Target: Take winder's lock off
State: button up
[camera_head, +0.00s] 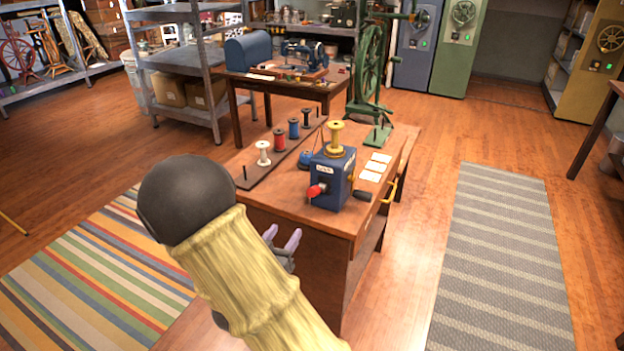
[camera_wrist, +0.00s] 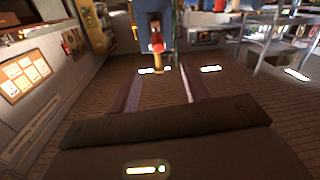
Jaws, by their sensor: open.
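The winder (camera_head: 333,179) is a blue box standing on the near part of a wooden table, with a yellow spool (camera_head: 336,133) upright on its top. A red knob-like part (camera_head: 316,190) sticks out of its front face; I cannot tell for sure whether this is the lock. In the wrist view a red part (camera_wrist: 157,47) shows ahead in front of a blurred blue body. My gripper (camera_head: 284,241) is open and empty, left of and in front of the winder, apart from it. It also shows in the wrist view (camera_wrist: 158,82), with the red part beyond its fingers.
A dark strip with several thread spools (camera_head: 279,138) lies left of the winder. White cards (camera_head: 375,166) lie to its right, and a green wheel machine (camera_head: 369,70) stands behind. The table's front edge is near my gripper. Open floor lies around the table.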

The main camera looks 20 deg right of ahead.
aim_at(311, 194)
jog(key=shift+s+r+h, duration=0.15)
jog(key=shift+r+h, duration=0.15)
jog(key=p+x, duration=0.1)
jog(key=x, duration=1.6)
jog(key=shift+w+d, duration=0.15)
jog(key=shift+w, duration=0.1)
grip_shut()
